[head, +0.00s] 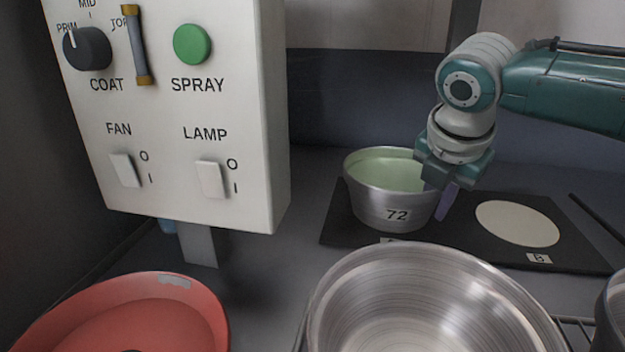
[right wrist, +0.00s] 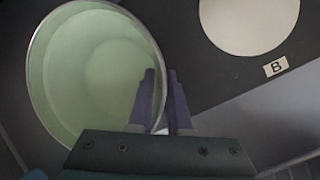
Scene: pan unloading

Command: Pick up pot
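A metal pot (head: 372,206) with a pale green inside and a "72" label stands upright on the black mat at centre right in the head view. It also shows from above in the right wrist view (right wrist: 62,80). My right gripper (head: 440,196) points down at the pot's right rim. In the right wrist view the two purple fingers (right wrist: 162,88) straddle the rim, one over the inside and one outside. A gap shows between them, so it looks open around the rim. My left gripper is not in view.
The black mat (head: 455,236) has a bare cream disc (head: 517,223) marked B. A large steel bowl (head: 425,300) and a red pan (head: 135,318) stand in front. A control panel (head: 185,105) with knob, button and switches blocks the left.

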